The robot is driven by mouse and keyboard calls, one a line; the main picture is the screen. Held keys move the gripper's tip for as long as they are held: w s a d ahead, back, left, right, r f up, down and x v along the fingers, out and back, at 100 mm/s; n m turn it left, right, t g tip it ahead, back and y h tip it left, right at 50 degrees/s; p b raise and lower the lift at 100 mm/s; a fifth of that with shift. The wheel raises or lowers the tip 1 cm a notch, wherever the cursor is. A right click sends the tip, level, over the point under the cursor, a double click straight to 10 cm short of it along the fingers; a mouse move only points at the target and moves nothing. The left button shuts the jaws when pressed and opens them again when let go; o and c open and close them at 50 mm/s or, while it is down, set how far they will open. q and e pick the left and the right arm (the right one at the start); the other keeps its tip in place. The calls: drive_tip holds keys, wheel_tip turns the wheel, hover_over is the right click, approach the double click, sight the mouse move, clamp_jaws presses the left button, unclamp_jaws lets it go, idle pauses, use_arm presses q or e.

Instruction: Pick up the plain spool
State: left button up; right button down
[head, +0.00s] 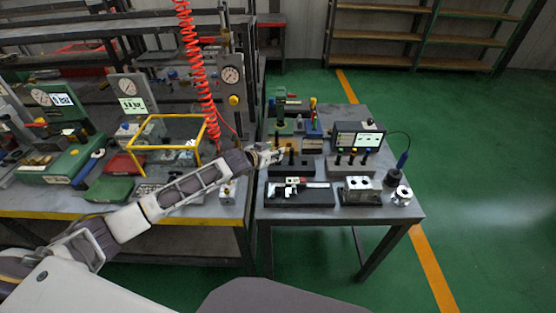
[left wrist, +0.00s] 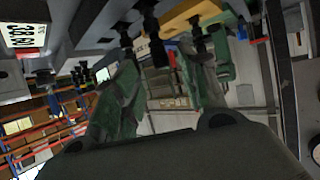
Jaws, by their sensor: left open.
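My left gripper (head: 272,153) is over the left back part of the small table, beside a dark rack (head: 291,170) with upright dark spools (head: 291,157). In the left wrist view its two fingers (left wrist: 165,68) are spread, with nothing held between them. A dark spool (left wrist: 153,38) shows in the gap between the fingers, beyond the tips. Another dark spool (left wrist: 126,46) is to its left and one (left wrist: 198,40) to its right. I cannot tell which of them is the plain spool. My right gripper is not in view.
A caliper (head: 296,188) lies on a black base at the table's front. A metal valve block (head: 361,189) and a silver round part (head: 401,195) are to its right. A display box (head: 358,138) stands behind. A red coiled hose (head: 197,75) hangs near my arm.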

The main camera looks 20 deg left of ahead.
use_arm(q)
drive_tip(key=shift+x, duration=1.05)
drive_tip(key=shift+w+f, duration=0.3)
drive_tip(key=shift+w, duration=0.25)
drive_tip(key=shift+w+d+f, duration=0.15)
drive_tip(key=shift+w+f, duration=0.05)
drive_tip(key=shift+w, duration=0.15)
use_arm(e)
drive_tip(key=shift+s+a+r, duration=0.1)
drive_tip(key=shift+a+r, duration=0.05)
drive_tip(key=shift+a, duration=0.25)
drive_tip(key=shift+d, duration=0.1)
use_arm(q)
drive_tip(key=shift+c, duration=0.4)
clamp_jaws()
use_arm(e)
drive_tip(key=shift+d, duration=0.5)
